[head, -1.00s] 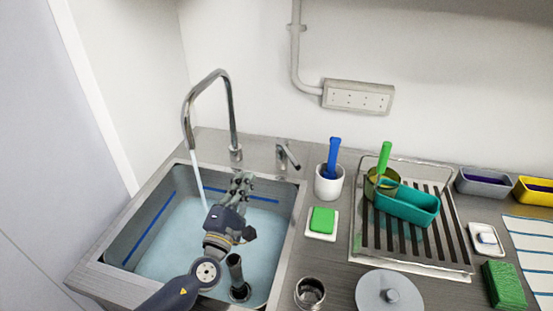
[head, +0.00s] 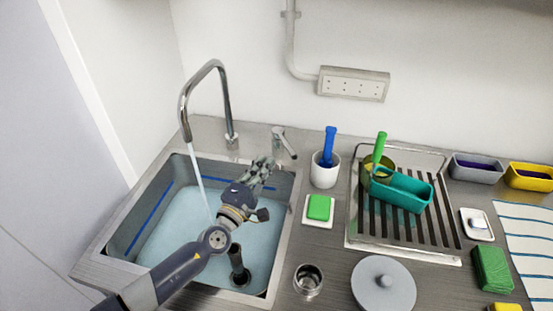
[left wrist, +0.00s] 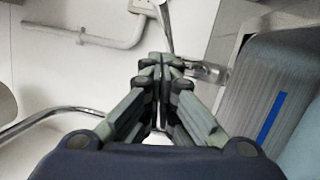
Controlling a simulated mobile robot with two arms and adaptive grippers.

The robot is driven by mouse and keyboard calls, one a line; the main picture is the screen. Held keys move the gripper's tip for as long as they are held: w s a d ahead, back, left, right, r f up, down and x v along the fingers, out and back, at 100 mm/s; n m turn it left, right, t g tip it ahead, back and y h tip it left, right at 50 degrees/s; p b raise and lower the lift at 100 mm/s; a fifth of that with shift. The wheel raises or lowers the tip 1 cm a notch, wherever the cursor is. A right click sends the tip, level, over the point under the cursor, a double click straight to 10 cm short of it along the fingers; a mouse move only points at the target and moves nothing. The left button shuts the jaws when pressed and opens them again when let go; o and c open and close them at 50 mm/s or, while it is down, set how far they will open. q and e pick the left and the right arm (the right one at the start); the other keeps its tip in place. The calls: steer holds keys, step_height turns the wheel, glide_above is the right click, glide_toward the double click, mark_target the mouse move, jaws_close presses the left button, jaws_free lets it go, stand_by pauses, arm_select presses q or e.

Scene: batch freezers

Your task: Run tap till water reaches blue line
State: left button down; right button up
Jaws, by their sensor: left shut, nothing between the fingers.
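The curved chrome tap spout (head: 205,88) stands behind the sink (head: 113,232). A stream of water (head: 201,180) runs from it into the basin. The pale blue water (head: 172,226) lies below the blue line (head: 153,210) on the left wall; my arm hides part of the basin. The tap's small lever handle (head: 284,143) stands behind the sink's right back corner. My left gripper (head: 268,164) is shut and empty over the back right of the basin, just left of the lever. Its closed fingertips (left wrist: 160,62) show beside chrome tap parts in the left wrist view. My right gripper is out of view.
A dark standpipe (head: 238,262) rises from the basin. Right of the sink are a green sponge (head: 319,207) on a white dish, a white cup (head: 325,173) with a blue-handled tool, a metal cup (head: 308,280) and a drying rack (head: 440,235) holding a teal tub (head: 403,192).

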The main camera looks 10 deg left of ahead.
mark_target(285, 143)
arm_select(q)
steer(key=shift+w+d+r+p, duration=0.1)
steer(key=shift+w+d+p, duration=0.1)
steer(key=shift+w+d, duration=0.25)
steer(key=shift+w+d+r+p, duration=0.15)
steer(key=shift+w+d+p, duration=0.05)
steer(key=shift+d, duration=0.45)
steer(key=shift+w+d+r+p, duration=0.1)
steer(key=shift+w+d+p, duration=0.1)
steer(key=shift+w+d, duration=0.25)
steer(key=shift+s+d, duration=0.1)
steer(key=shift+w+d, duration=0.25)
steer(key=shift+d, duration=0.75)
